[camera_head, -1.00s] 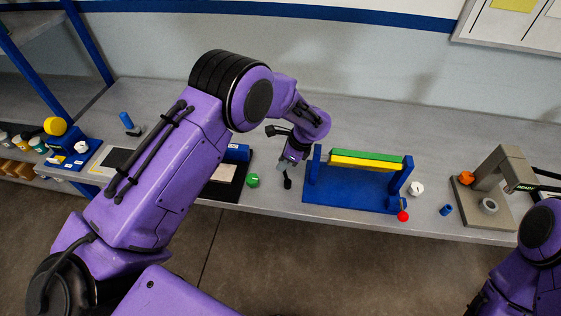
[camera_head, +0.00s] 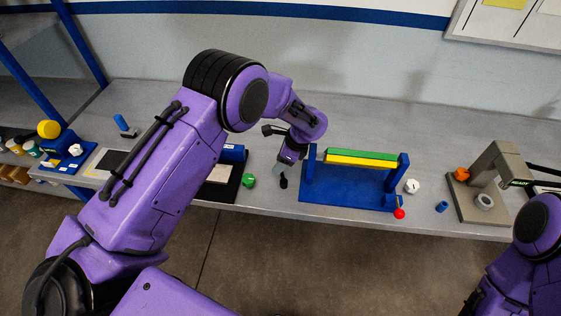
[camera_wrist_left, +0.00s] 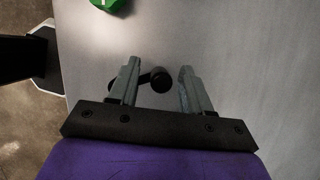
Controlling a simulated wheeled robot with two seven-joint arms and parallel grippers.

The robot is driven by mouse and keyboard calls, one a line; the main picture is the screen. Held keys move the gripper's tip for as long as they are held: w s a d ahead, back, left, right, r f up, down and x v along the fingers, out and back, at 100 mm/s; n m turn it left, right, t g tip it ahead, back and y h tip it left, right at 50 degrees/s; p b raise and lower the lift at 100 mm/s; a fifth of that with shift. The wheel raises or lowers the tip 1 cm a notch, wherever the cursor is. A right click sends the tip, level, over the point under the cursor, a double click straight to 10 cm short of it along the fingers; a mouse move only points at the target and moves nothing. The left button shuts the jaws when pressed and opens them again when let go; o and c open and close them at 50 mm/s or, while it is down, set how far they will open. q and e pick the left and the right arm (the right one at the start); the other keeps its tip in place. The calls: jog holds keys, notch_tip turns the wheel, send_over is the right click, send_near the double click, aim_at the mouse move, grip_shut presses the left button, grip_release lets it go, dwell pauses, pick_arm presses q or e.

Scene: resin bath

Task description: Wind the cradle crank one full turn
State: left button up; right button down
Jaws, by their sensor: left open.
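The blue cradle (camera_head: 345,190) stands near the bench's front edge and carries a green bar (camera_head: 360,155) and a yellow bar (camera_head: 352,161). A crank with a red knob (camera_head: 400,213) is at its front right corner. My left gripper (camera_head: 283,176) is left of the cradle, well away from the red knob. In the left wrist view its two grey fingers (camera_wrist_left: 160,66) are apart. A small black round-ended piece (camera_wrist_left: 160,80) shows between them; I cannot tell what it belongs to. My right arm shows at the right edge, its gripper out of view.
A green knob (camera_head: 249,181) lies left of my left gripper. A white knob (camera_head: 412,186) and a small blue cylinder (camera_head: 441,206) lie right of the cradle. A grey press-like stand (camera_head: 497,160) is farther right. The bench behind the cradle is clear.

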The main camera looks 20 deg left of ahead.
pick_arm(q)
jog(key=shift+r, duration=0.35)
jog(key=s+d+r+b, duration=0.4)
jog(key=s+d+r, duration=0.1)
jog(key=s+r, duration=0.7)
jog(key=shift+s+d+b, duration=0.2)
jog(key=shift+s+b, duration=0.2)
jog(key=shift+s, duration=0.1)
